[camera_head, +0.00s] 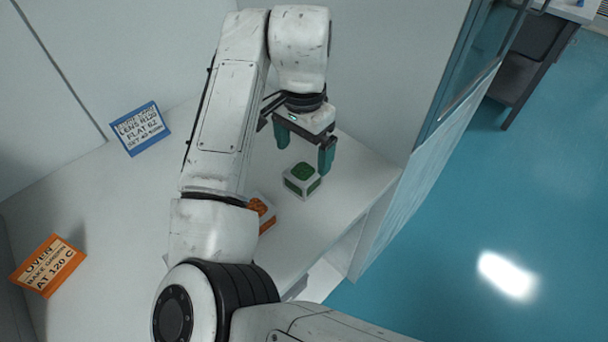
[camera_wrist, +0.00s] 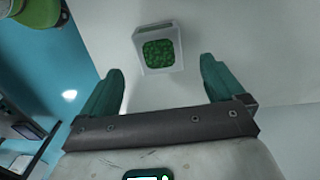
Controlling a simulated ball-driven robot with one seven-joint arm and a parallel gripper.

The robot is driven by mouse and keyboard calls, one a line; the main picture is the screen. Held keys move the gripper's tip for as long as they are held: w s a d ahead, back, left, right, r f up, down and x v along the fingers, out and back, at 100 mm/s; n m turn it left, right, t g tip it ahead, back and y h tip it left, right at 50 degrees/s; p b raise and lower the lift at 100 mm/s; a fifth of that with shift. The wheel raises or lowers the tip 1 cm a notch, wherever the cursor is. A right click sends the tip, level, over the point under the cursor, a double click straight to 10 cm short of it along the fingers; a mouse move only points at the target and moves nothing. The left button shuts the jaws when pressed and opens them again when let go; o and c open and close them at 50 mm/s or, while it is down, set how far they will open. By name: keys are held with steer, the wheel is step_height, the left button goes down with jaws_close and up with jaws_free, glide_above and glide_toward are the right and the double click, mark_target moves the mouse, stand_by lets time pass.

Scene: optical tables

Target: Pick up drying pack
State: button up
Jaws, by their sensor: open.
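A small white box with a green top (camera_head: 302,178) sits on the white shelf surface near its right edge. It also shows in the wrist view (camera_wrist: 159,50), beyond and between the fingertips. No readable label tells which box is the drying pack. My gripper (camera_head: 305,151) has teal fingers and is open and empty, above and slightly behind the green-topped box. In the wrist view the gripper (camera_wrist: 160,85) has its fingers wide apart, not touching the box.
A blue-framed sign reading "LENS" and "FLAT" (camera_head: 141,128) stands at the back left. An orange-framed "OVEN" sign (camera_head: 47,266) stands at the lower left. Walls close the back of the white surface (camera_head: 120,210). Blue floor (camera_head: 480,220) lies right of its edge.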

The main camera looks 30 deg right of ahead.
mark_target(303, 171)
steer(key=shift+s+f, duration=0.1)
steer(key=shift+f, duration=3.15)
steer(key=shift+c, duration=0.4)
steer(key=c, duration=1.1)
